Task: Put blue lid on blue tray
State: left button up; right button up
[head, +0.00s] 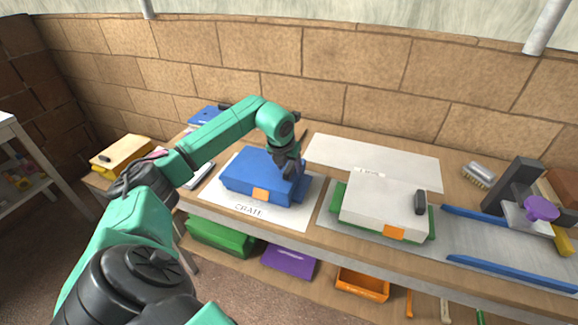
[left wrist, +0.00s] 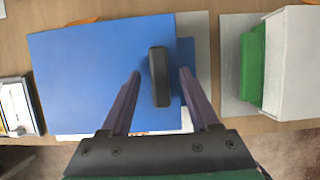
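The blue lid (head: 256,168) lies over the blue tray (head: 302,190) on a white sheet on the bench. The lid sits shifted to the left, so a strip of the tray shows at its right side. In the left wrist view the lid (left wrist: 95,75) has a dark handle (left wrist: 159,90), and the tray (left wrist: 187,55) shows beyond its right edge. My left gripper (head: 290,168) is over the right part of the lid. Its fingers (left wrist: 159,72) are apart, one on each side of the handle, with gaps visible. My right gripper is not in view.
A white lid (head: 384,203) covers a green tray (head: 338,207) to the right. Blue rails (head: 510,272) and a purple knob (head: 541,208) are farther right. A yellow lid (head: 122,153) is at the left, and a blue item (head: 205,115) at the back. A brick wall stands behind.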

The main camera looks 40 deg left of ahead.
pick_arm(q)
jog(key=shift+r, duration=0.1)
jog(key=b+v, duration=0.1)
jog(key=v, duration=1.3)
jog(key=shift+r, duration=0.2)
jog(key=shift+s+d+f, duration=0.1)
